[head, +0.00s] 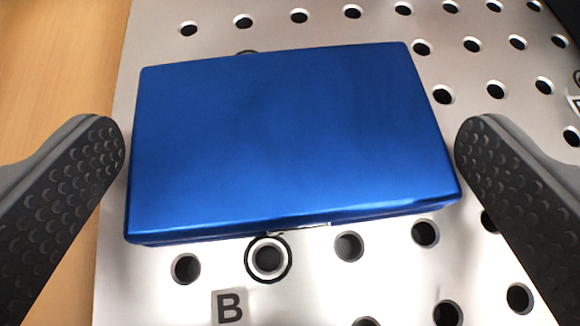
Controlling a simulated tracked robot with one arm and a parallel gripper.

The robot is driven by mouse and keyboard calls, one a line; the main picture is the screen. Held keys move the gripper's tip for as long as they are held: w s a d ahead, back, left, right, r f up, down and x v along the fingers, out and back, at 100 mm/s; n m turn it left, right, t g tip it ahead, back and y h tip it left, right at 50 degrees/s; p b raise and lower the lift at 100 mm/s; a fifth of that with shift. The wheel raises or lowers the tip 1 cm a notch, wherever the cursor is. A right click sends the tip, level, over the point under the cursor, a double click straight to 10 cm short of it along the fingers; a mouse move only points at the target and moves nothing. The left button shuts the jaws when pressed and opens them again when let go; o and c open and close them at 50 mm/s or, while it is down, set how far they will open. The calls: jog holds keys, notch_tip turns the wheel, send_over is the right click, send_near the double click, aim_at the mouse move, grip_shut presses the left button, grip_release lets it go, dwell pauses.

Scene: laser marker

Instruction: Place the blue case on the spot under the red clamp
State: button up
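The blue case (285,140) is a flat, shiny box that fills the middle of the head view. It appears to lie on the perforated metal plate, turned slightly, with a small clasp on its near edge. My gripper (290,145) is open, with one dark textured finger on the left and one on the right of the case. A narrow gap shows between each fingertip and the case's side. The red clamp is not in view. The case hides the plate beneath it.
The metal plate (330,285) has rows of round holes. A black-ringed hole (268,258) and a "B" label (229,306) lie just in front of the case. Part of another ring shows behind it. A wooden surface (60,60) lies left of the plate.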

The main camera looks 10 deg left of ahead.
jog(key=shift+s+r, duration=0.35)
jog(key=shift+s, duration=0.1)
jog(key=p+v, duration=0.1)
jog(key=v, duration=0.8)
jog(key=shift+s+d+r, duration=0.1)
jog(key=shift+s+r, duration=0.05)
jog(key=shift+s, duration=0.05)
jog(key=shift+s+d+r, duration=0.15)
jog(key=shift+s+r, duration=0.1)
jog(key=shift+s, duration=0.4)
